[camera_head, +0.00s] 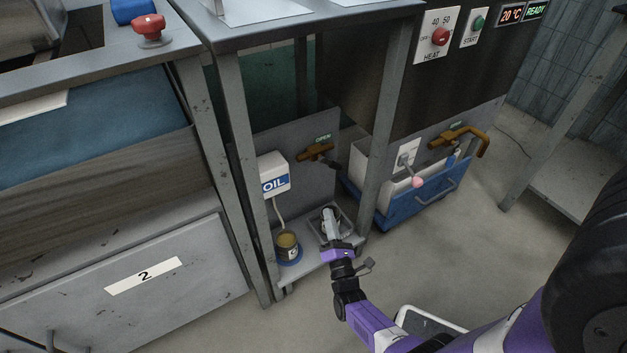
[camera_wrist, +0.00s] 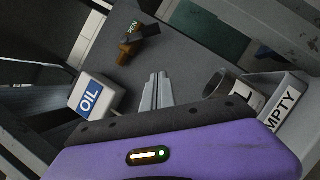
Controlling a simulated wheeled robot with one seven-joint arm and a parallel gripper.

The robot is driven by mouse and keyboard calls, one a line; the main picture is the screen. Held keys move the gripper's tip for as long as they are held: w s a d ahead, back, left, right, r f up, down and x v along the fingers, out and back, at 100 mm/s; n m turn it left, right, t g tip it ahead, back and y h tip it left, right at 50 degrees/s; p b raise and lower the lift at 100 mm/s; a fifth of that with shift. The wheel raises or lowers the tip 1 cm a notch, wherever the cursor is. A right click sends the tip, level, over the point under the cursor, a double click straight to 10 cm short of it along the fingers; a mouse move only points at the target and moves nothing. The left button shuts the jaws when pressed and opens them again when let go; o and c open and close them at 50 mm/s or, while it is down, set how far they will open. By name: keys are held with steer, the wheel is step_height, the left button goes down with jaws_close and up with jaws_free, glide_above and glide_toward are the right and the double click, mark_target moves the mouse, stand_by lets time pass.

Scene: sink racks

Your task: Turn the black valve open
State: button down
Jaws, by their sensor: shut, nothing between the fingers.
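A brass valve body (camera_head: 315,152) sits on the grey back panel of the middle bay, just below a green OPEN label (camera_head: 322,138). Its dark handle (camera_head: 331,164) sticks out at the right end. In the wrist view the valve body (camera_wrist: 129,50) and dark handle (camera_wrist: 150,30) are at upper left, near the OPEN label. My gripper (camera_head: 328,212) is over the low shelf, below and apart from the valve. In the wrist view its two fingers (camera_wrist: 158,78) are together and empty.
A white OIL box (camera_head: 273,176) hangs left of the valve, above a can (camera_head: 287,246). A tray marked EMPTY (camera_wrist: 290,103) is right of my fingers. A frame post (camera_head: 378,130) stands to the right. Another brass valve (camera_head: 455,137) is above a blue cart (camera_head: 420,205).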

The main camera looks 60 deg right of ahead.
mark_target(331, 164)
steer(key=w+d+r+b, duration=0.2)
steer(key=w+d+r, duration=0.2)
steer(key=d, duration=0.5)
steer(key=shift+r, duration=1.15)
steer(key=shift+w+n, duration=0.1)
steer(key=shift+n, duration=0.2)
